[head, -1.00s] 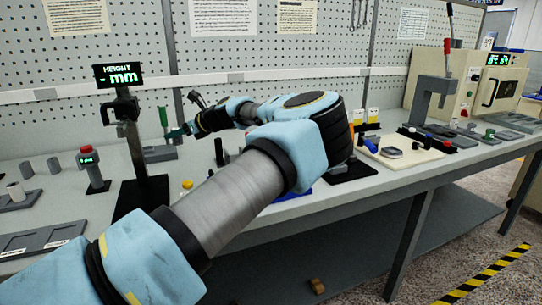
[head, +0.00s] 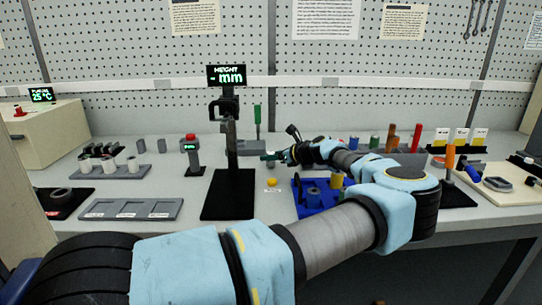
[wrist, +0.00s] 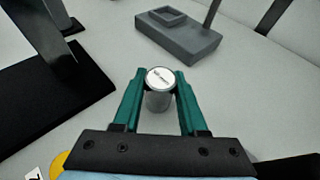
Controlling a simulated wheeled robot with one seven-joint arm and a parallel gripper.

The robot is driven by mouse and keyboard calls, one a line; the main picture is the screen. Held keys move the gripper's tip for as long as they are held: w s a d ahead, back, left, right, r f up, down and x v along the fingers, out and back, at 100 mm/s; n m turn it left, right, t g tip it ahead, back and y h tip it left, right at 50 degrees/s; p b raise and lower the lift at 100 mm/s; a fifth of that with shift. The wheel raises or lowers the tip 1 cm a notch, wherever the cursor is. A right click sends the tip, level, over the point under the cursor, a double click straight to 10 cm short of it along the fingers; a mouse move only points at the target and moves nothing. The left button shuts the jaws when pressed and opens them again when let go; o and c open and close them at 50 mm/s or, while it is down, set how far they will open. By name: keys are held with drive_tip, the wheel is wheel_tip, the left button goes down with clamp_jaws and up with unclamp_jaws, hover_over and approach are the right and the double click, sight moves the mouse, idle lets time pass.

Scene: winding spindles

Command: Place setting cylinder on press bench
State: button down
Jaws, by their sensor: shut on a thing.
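In the head view my gripper (head: 268,156) is just right of the height gauge post; the cylinder cannot be made out there. The arbor press with a red lever is not in either view now.
The height gauge (head: 232,150) stands on a black base close left of my gripper. A grey block fixture (wrist: 178,32) lies beyond the cylinder. A blue tray (head: 318,207) lies under my arm. Grey trays (head: 128,210) and several small cylinders stand at left.

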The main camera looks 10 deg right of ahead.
drive_tip(key=shift+f, duration=0.15)
drive_tip(key=shift+f, duration=0.15)
drive_tip(key=shift+c, duration=2.2)
unclamp_jaws()
drive_tip(key=shift+r, duration=0.2)
drive_tip(key=b+v, duration=0.3)
drive_tip(key=v, duration=0.9)
